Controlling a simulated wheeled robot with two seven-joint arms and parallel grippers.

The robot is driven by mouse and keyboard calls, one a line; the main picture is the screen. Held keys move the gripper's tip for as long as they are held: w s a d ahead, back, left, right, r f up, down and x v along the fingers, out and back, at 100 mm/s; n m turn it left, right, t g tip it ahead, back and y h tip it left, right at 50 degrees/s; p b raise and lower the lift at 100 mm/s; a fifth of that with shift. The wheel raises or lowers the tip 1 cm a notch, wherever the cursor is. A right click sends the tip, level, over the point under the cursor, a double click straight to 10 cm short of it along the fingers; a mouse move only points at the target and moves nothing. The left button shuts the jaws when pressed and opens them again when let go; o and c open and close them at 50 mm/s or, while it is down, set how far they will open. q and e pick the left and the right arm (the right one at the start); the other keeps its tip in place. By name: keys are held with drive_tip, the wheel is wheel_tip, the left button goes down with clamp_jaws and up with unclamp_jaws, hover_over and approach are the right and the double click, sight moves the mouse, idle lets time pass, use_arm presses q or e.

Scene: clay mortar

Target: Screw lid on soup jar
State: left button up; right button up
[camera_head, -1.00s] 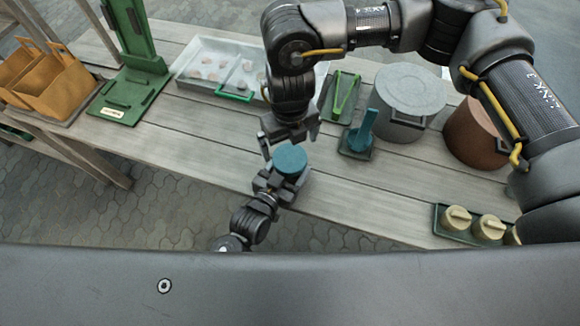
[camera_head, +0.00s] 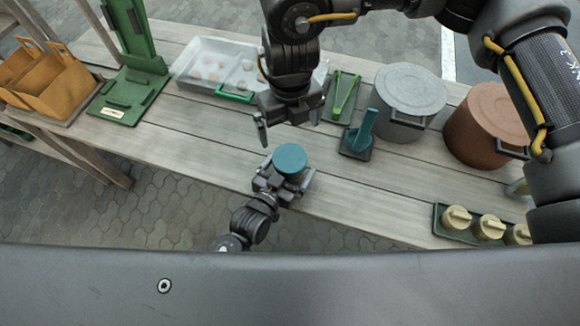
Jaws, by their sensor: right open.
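The soup jar, with a round teal lid (camera_head: 290,158) on its top, is upright at the front edge of the table. The lid hides most of the jar, so I cannot tell how tightly it sits. My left gripper (camera_head: 287,181) is around the jar from below, its fingers at the jar's sides, and looks shut on it. My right gripper (camera_head: 290,130) is open and empty, its fingers spread, above and behind the lid and apart from it.
Behind are a white tray (camera_head: 190,84) with pinkish pieces, a green tong-like tool (camera_head: 345,95), a teal tool on a stand (camera_head: 358,140), a grey pot (camera_head: 410,95) and a brown pot (camera_head: 485,125). Cream-lidded jars (camera_head: 457,218) stand front right. A green stand (camera_head: 130,95) and orange bag (camera_head: 50,80) are left.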

use_arm(q)
drive_tip(key=shift+s, duration=0.1)
drive_tip(key=b+v, duration=0.1)
drive_tip(key=v, duration=0.9)
drive_tip(key=shift+s+a, duration=0.25)
drive_tip(key=shift+w, duration=0.1)
